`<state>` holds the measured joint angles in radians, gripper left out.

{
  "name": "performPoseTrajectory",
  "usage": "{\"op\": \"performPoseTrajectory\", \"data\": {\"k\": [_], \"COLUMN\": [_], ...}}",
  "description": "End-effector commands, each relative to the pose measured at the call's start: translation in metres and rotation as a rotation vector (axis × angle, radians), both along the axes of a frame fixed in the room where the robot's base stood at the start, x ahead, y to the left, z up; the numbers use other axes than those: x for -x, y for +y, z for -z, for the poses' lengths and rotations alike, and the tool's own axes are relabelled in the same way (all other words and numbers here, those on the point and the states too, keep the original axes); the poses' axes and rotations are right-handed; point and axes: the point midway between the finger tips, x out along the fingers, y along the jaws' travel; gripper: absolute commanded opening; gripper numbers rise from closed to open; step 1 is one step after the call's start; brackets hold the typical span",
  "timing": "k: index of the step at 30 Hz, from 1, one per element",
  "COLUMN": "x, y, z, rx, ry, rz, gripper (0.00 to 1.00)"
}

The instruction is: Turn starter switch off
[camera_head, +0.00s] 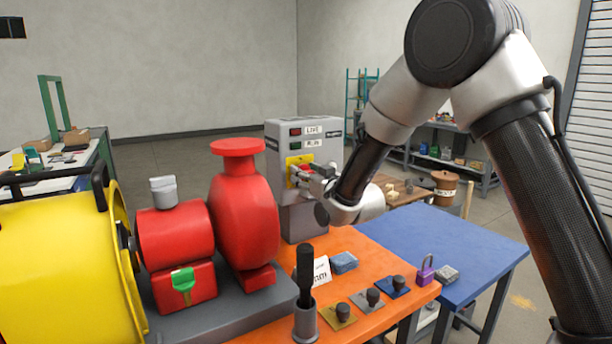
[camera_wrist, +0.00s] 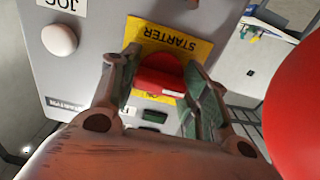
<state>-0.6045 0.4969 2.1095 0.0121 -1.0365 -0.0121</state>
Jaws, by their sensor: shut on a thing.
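The grey starter box (camera_head: 271,130) stands on the orange bench behind the red pump, with LIVE and RUN labels near its top. Its yellow STARTER plate (camera_head: 290,162) carries the red starter switch, mostly hidden by my gripper in the head view. In the wrist view the red switch handle (camera_wrist: 160,76) sits between the two fingers, against the yellow plate (camera_wrist: 197,50). My gripper (camera_head: 312,177) is shut on this handle; it also shows in the wrist view (camera_wrist: 158,82). The exact switch position is hard to tell.
The red pump (camera_head: 243,215) and yellow motor housing (camera_head: 60,265) stand left of my gripper. Several small knobbed plates (camera_head: 367,302), a purple padlock (camera_head: 425,272) and a black-handled tool (camera_head: 305,275) are in front. The blue table top (camera_head: 450,235) is mostly clear.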

Motion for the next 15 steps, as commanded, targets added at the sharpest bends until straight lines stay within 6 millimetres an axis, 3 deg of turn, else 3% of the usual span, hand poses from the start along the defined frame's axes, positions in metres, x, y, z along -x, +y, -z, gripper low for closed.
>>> {"op": "performPoseTrajectory", "data": {"k": [13,14,15], "x": [0.0006,0.0006,0.0006], "y": [-0.0005,-0.0005,-0.0005], "z": [0.0026,0.0026,0.0026], "rx": [0.012,0.012,0.012], "ry": [-0.001,-0.001,-0.001], "rz": [0.000,0.000,0.000], "gripper": [0.22,0.48,0.55]}}
